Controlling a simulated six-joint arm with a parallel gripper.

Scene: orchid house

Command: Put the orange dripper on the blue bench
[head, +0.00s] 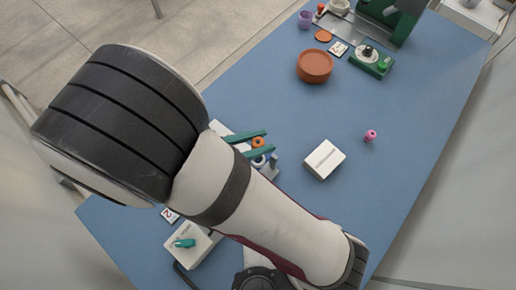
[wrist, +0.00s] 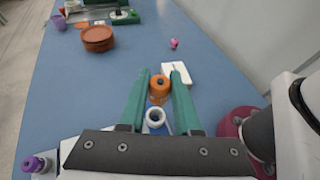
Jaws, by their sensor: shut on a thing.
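The orange dripper (head: 258,142) is a small ring-topped piece between the green fingers of my gripper (head: 266,140). In the wrist view my gripper (wrist: 160,75) is shut on the orange dripper (wrist: 159,86), near the fingertips. The blue bench (head: 255,90) spreads beneath; it also fills much of the wrist view (wrist: 95,90). A blue-and-white dripper (wrist: 155,117) sits close to the orange one, nearer my wrist. My arm and fingers partly cover this spot, so I cannot tell whether the orange dripper touches anything below.
A white box (head: 324,159) and a pink dripper (head: 370,135) stand to the right. A terracotta saucer (head: 314,66), a green device (head: 371,62) and a purple pot (head: 305,19) are farther back. A teal dripper (head: 184,243) lies at front left. The bench middle is clear.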

